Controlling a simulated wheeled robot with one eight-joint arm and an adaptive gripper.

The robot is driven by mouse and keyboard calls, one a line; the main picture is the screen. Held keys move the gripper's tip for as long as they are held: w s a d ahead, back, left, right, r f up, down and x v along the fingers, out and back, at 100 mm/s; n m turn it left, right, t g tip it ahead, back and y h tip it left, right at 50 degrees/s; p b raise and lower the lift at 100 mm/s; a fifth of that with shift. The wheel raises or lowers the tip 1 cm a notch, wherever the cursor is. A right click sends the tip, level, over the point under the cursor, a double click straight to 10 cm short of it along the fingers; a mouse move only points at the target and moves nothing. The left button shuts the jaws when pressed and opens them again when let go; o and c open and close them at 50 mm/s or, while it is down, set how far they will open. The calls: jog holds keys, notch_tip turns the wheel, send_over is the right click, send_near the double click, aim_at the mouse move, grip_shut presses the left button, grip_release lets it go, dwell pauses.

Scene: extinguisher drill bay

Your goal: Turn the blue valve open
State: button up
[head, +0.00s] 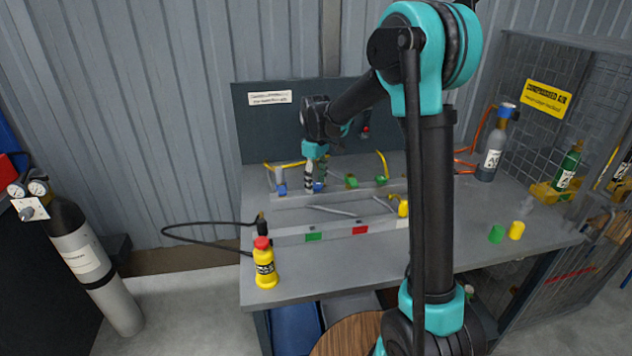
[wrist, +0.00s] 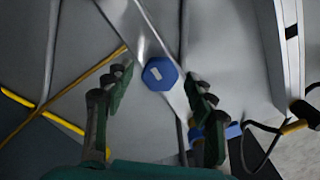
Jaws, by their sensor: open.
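A blue hexagonal valve knob (wrist: 160,74) with a small white mark shows in the wrist view, between my two fingers. My gripper (wrist: 158,80) is open, with a visible gap on each side of the knob; its height above the knob is hard to tell. In the head view my gripper (head: 315,177) points down at the back of the bench, and blue of the valve (head: 318,187) shows at its fingertips, partly hidden by them. A second blue part (wrist: 232,131) shows beside my right finger in the wrist view. A blue fitting (head: 281,188) stands left of my gripper in the head view.
Green fittings (head: 351,181) and yellow pipes (head: 381,165) lie right of my gripper. A dark panel (head: 260,135) rises behind.

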aim_at(316, 184)
notch_tip(316, 184, up, 12)
dwell(0.5)
